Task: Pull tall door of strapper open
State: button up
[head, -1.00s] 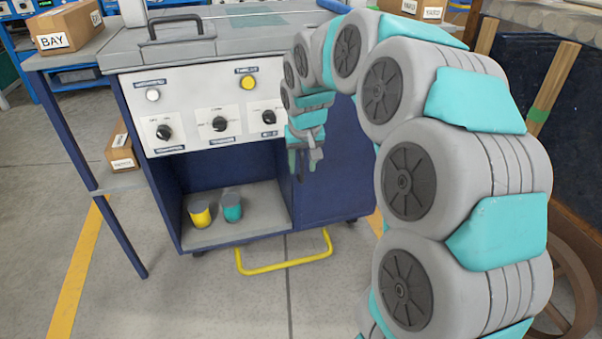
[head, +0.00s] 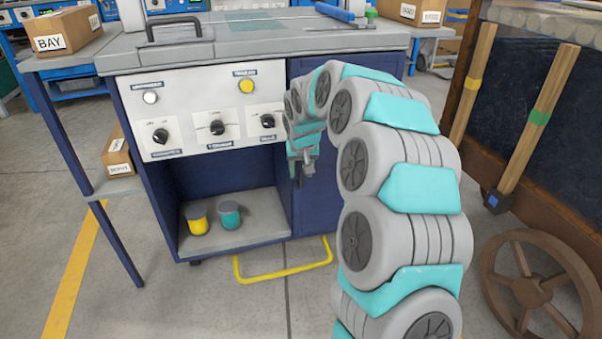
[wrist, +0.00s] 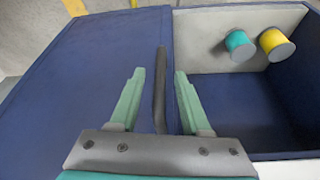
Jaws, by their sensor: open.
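The strapper (head: 136,112) is a dark blue cabinet with a white control panel and a grey top. Its tall door (head: 330,207) is the blue panel at the right of the front, partly behind my arm, and looks closed. The door also fills the left of the wrist view (wrist: 85,75). A dark upright bar handle (wrist: 160,60) stands near the door edge beside the open bay. My gripper (head: 301,176) is at this edge in the head view. In the wrist view my open gripper (wrist: 159,73) has one finger on each side of the handle, with visible gaps.
A yellow floor-level bar (head: 285,273) juts out in front. A cart with a brown wheel (head: 532,288) stands at the right. A side table with a BAY box (head: 66,36) is at the left.

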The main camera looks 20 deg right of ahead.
jog(key=shift+w+f, duration=0.15)
jog(key=shift+f, duration=0.15)
jog(key=shift+c, duration=0.2)
grip_shut()
dwell(1.1)
